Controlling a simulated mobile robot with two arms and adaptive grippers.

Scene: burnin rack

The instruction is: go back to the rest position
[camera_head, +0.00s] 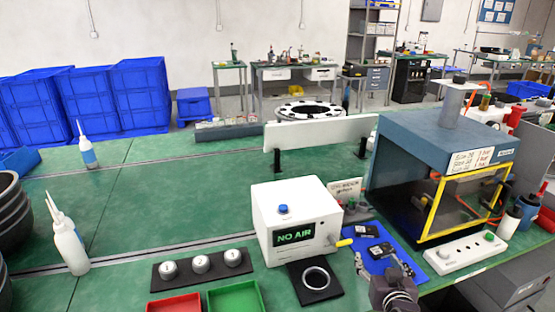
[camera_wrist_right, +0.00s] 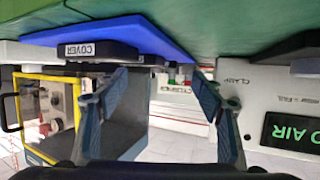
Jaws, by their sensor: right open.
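My right gripper (camera_head: 382,262) is at the lower right of the head view, at the front edge of the blue mat (camera_head: 392,238). In the right wrist view, which is upside down, its two fingers stand apart with nothing between the fingertips (camera_wrist_right: 158,76). A black part labelled COVER (camera_wrist_right: 98,51) lies on the mat near one finger there. The white box (camera_head: 297,214) with a NO AIR display stands to the gripper's left. My left gripper is not in view.
A blue-grey cabinet (camera_head: 425,138) with a yellow-framed door and a white switch strip (camera_head: 466,253) stand to the right. A black plate with a ring (camera_head: 317,278) lies before the white box. A dark tray (camera_head: 172,282) holds three round metal parts. The left green tabletop is mostly clear.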

